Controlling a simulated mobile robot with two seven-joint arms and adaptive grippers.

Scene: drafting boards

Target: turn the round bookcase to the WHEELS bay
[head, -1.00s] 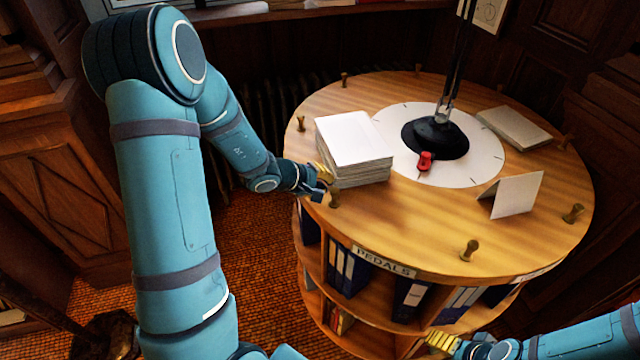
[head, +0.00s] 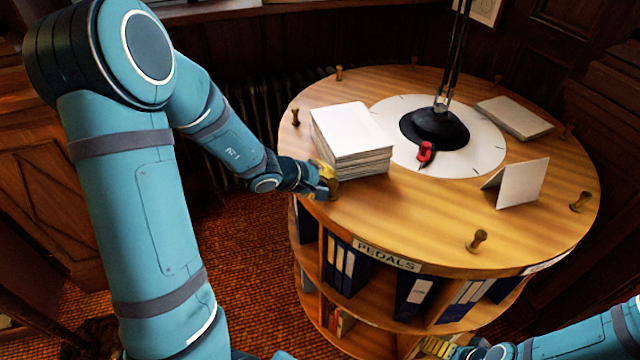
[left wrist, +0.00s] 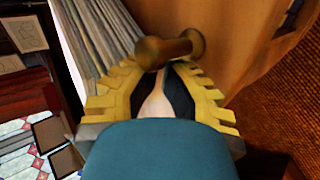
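The round bookcase (head: 420,225) has a wooden top with short brass pegs around its rim. Its PEDALS label (head: 388,257) faces me, above a bay of blue binders. Another pale label (head: 545,262) shows edge-on at right, unreadable; no WHEELS label is legible. My left gripper (head: 328,182) is at the rim peg (head: 334,188) beside the paper stack. In the left wrist view its yellow fingers converge on that brass peg (left wrist: 170,48) with only a narrow gap, appearing shut on it. My right gripper (head: 440,347) is low at the bookcase's front, partly cut off; its fingers' state is unclear.
On the top stand a paper stack (head: 350,140), a black lamp base (head: 434,128) on a white disc with a red marker (head: 425,152), a folded card (head: 517,184) and a flat pad (head: 515,117). Dark panelling is close behind. Carpet (head: 235,250) is clear at left.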

